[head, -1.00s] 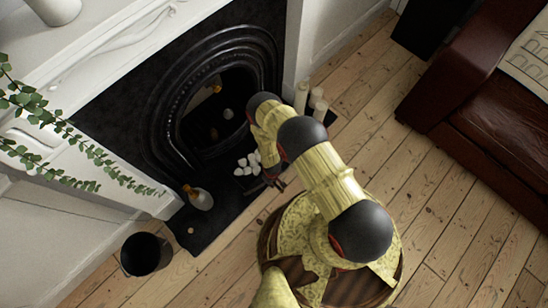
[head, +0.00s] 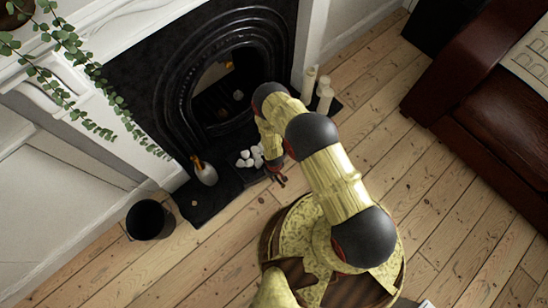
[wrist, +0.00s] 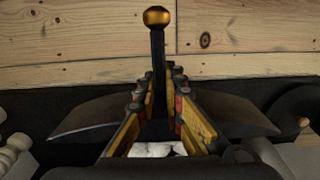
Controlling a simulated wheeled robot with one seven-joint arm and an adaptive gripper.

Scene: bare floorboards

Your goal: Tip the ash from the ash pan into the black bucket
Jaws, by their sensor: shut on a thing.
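The ash pan (wrist: 235,113) is dark and shows in the wrist view on both sides of my fingers. Its black handle (wrist: 158,62) with a brass knob stands between the fingers. My gripper (wrist: 157,100) is shut on the ash pan. In the head view my gripper (head: 280,180) is at the front edge of the black hearth, right of several white ash lumps (head: 249,157). A pale patch of ash (wrist: 158,149) shows between my fingers. The pan's outline is lost against the hearth in the head view. The black bucket (head: 150,220) stands upright on the floor at the lower left, apart from my gripper.
Pale candles (head: 325,98) stand right of the fireplace (head: 180,100). A brown sofa (head: 480,110) is at right. Floorboards around the bucket are clear.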

